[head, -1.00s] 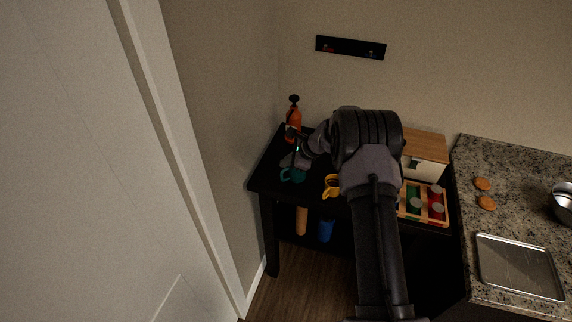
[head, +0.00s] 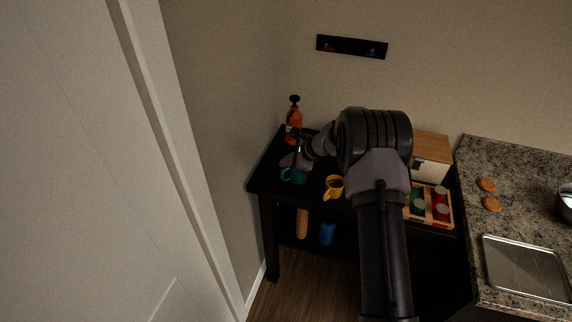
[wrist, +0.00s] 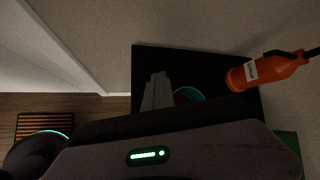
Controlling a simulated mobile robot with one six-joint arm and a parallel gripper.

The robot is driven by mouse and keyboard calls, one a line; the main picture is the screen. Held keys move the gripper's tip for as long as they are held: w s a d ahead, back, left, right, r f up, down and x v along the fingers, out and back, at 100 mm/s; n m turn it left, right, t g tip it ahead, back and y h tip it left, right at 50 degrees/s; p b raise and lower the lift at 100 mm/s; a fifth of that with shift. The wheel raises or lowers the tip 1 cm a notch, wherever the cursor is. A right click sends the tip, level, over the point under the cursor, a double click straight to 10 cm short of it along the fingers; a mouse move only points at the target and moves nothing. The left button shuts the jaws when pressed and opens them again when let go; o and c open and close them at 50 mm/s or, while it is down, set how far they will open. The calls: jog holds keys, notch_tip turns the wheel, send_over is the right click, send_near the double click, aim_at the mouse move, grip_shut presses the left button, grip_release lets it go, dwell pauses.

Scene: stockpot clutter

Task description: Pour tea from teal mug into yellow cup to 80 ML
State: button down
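The teal mug (head: 298,177) stands near the front left of the black table, with its handle to the left. Its rim and inside also show in the wrist view (wrist: 189,94), partly hidden behind my gripper and wrist. My gripper (head: 288,161) is just above and behind the mug in the head view. In the wrist view its grey fingers (wrist: 157,92) are beside the mug's left rim; I cannot tell their gap or whether they touch it. The yellow cup (head: 334,188) stands upright to the right of the mug, near my arm. The tea level is not readable.
An orange bottle (head: 294,125) stands at the table's back left, right of the mug in the wrist view. A wooden box (head: 432,148) and a tray of coloured items (head: 441,222) are on the right. A granite counter (head: 475,160) adjoins. A wall bounds the left.

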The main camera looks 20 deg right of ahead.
jog(key=shift+s+d+t+y+b, duration=0.15)
jog(key=shift+t+y+b, duration=1.5)
jog(key=shift+b, duration=6.5)
jog(key=shift+s+d+r+t+y+b, duration=0.15)
jog(key=shift+r+t+b, duration=0.3)
jog(key=shift+b, duration=1.45)
jog(key=shift+s+r+t+y+b, duration=0.1)
jog(key=shift+r+t+y+b, duration=0.35)
jog(key=shift+b, duration=1.4)
